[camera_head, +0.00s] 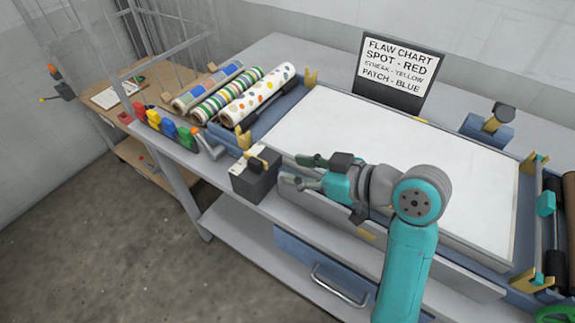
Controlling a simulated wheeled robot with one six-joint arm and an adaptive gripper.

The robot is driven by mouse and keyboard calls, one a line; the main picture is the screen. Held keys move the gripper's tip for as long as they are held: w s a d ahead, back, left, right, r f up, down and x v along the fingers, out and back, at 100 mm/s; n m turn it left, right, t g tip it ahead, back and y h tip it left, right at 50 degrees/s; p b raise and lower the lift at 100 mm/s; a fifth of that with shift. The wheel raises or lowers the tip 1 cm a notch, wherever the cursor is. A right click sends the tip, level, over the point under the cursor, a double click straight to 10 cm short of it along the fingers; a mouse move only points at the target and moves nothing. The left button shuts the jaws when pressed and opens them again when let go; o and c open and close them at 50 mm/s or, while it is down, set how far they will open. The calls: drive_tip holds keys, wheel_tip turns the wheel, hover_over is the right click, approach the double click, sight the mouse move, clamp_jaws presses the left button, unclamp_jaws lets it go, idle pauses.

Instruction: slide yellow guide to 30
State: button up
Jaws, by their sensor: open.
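Several yellow parts show, and I cannot tell for sure which is the yellow guide. One yellow bracket (244,138) stands at the near left corner of the white bed (385,150), and another (310,77) at its far left corner. A small yellow piece (367,234) sits on the front edge, partly behind my arm. A dark box (254,178) with a yellow handle is at the front edge. My gripper (297,170) is open and empty, fingers pointing left, just right of this box. No scale or number 30 is readable.
Patterned rolls (228,98) lie at the left end, with coloured clips (170,128) along the front edge. A flaw chart (397,70) stands at the back. A roller (556,235) is at the right. A drawer (318,265) is below. The floor at front left is clear.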

sight(261, 164)
drive_tip(key=w+a+f+m, duration=0.1)
drive_tip(key=w+a+m, duration=0.1)
drive_tip(key=m, duration=1)
drive_tip(key=w+a+f+m, duration=0.2)
drive_tip(key=a+m, duration=0.2)
drive_tip(key=m, duration=0.7)
drive_tip(key=w+a+f+m, duration=0.1)
drive_tip(key=w+a+m, duration=0.1)
drive_tip(key=m, duration=1)
drive_tip(key=shift+w+a+f+m, duration=0.25)
drive_tip(key=shift+a+f+m, duration=0.05)
drive_tip(key=shift+a, duration=0.2)
clamp_jaws()
